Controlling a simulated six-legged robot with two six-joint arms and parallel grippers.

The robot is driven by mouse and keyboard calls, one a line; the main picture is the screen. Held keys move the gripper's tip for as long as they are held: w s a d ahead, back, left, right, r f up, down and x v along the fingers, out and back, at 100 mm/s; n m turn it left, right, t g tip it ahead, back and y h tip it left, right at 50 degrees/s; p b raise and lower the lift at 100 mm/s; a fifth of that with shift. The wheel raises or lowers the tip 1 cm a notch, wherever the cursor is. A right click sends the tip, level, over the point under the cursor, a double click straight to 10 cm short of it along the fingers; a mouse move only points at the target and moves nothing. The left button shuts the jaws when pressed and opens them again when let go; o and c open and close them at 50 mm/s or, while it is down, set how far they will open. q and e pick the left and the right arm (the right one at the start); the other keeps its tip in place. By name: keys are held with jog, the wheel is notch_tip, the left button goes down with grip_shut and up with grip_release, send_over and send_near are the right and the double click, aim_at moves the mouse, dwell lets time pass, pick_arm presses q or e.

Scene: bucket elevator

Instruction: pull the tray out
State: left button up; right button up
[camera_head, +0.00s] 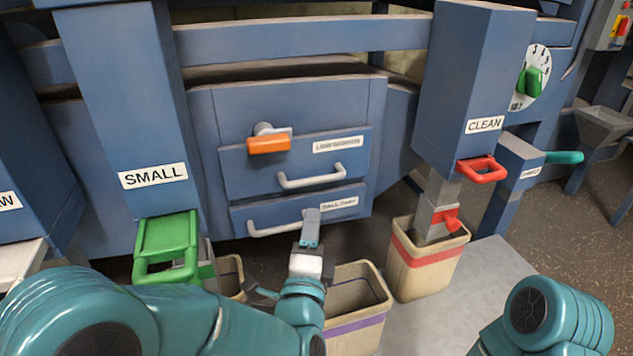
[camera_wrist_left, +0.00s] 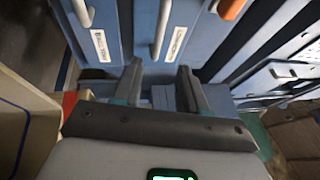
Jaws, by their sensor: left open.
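The blue cabinet has two stacked tray fronts. The lower tray (camera_head: 290,212) has a pale bar handle (camera_head: 270,229) and a small label I cannot read surely; it looks pushed in. The upper tray (camera_head: 250,172) has its own bar handle (camera_head: 310,181). My left gripper (camera_head: 310,222) overlaps the right end of the lower handle in the head view. In the left wrist view my gripper (camera_wrist_left: 160,88) is open, with nothing held between its fingers; the lower handle (camera_wrist_left: 83,12) and upper handle (camera_wrist_left: 163,28) lie beyond the fingertips. My right gripper is out of view.
An orange handle (camera_head: 268,144) sits above the trays. A bin with a purple stripe (camera_head: 356,326) stands close beside my left gripper, and a red-striped bin (camera_head: 428,270) stands right. A green handle (camera_head: 166,245) juts out at left. Grey floor plate (camera_head: 480,285) lies at right.

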aim_at(318, 177)
pick_arm(q)
jog(key=x, duration=1.3)
jog(key=shift+w+f+b, duration=0.15)
jog(key=shift+w+b, duration=0.05)
jog(key=shift+b, duration=0.2)
grip_shut()
